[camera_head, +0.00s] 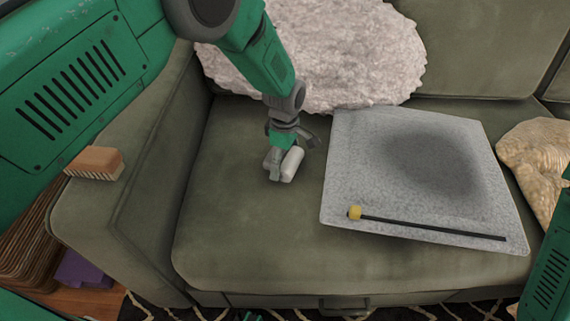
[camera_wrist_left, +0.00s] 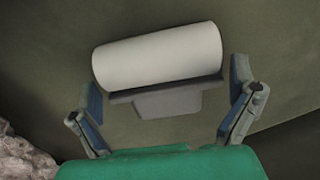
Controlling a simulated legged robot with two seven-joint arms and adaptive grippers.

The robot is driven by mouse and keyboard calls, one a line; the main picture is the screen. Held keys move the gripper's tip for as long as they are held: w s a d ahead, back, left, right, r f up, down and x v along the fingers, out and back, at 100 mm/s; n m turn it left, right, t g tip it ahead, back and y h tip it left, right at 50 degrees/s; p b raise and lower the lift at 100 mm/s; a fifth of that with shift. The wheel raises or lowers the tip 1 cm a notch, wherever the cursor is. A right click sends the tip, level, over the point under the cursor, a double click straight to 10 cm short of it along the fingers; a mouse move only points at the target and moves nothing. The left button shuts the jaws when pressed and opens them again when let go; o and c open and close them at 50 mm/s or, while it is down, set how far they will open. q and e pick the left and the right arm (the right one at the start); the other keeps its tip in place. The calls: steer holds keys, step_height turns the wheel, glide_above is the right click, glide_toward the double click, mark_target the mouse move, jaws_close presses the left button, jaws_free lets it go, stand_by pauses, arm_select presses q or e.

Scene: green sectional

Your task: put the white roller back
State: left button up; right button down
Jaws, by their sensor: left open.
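The white roller (camera_head: 292,164) lies on the green sofa seat, left of the grey slab. In the left wrist view the roller (camera_wrist_left: 158,56) is a plain white cylinder with a grey part (camera_wrist_left: 168,102) along its near side. My left gripper (camera_head: 291,153) is right at the roller, reaching down from above. Its fingers are spread in the left wrist view (camera_wrist_left: 168,92), one to each side of the grey part, with visible gaps and nothing gripped. The gripper hides part of the roller in the head view. My right gripper does not show.
A grey speckled slab (camera_head: 350,165) lies on the seat, with a black rod with a yellow end (camera_head: 430,227) on it. A fluffy pale cushion (camera_head: 320,55) is behind. A brush (camera_head: 95,163) sits on the left armrest. A beige cushion (camera_head: 535,165) is at right. The front-left seat is clear.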

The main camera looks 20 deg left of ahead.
arm_select(q)
steer(key=c, duration=1.2)
steer(key=shift+r, duration=0.15)
